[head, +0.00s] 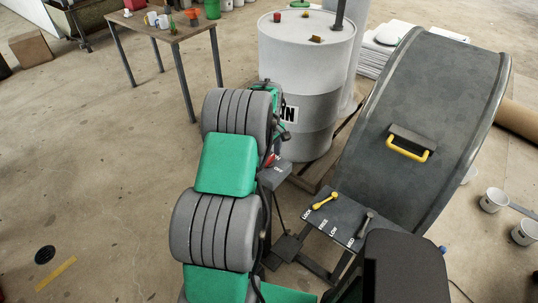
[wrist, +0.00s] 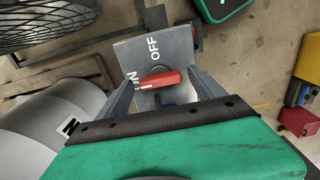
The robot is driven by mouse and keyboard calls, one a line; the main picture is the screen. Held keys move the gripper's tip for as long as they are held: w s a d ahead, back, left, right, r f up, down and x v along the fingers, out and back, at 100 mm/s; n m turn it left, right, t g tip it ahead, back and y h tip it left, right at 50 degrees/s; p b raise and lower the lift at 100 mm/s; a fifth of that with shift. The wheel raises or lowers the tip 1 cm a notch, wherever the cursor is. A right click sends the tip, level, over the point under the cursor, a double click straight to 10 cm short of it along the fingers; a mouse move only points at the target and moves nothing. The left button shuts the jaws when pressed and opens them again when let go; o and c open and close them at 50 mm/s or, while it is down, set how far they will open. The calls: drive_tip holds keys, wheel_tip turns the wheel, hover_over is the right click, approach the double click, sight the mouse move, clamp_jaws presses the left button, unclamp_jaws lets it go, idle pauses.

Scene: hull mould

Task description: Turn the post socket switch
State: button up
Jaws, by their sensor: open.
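The post socket switch is a red lever (wrist: 158,79) on a grey box (wrist: 178,45) marked ON and OFF. In the wrist view the lever lies nearly crosswise, its left end close to the ON mark; OFF is above it. I cannot tell which end is the pointer. My gripper (wrist: 165,76) is open, one finger on each side of the lever; I cannot tell whether either touches it. Part of something blue shows below the lever. In the head view the grey box (head: 275,174) and a bit of the red lever (head: 270,160) show beside my arm, partly hidden.
A white and grey drum (head: 305,80) stands behind the box. A table (head: 160,30) with mugs stands at upper left. The left floor is mostly clear.

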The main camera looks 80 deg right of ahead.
drive_tip(key=c, duration=1.4)
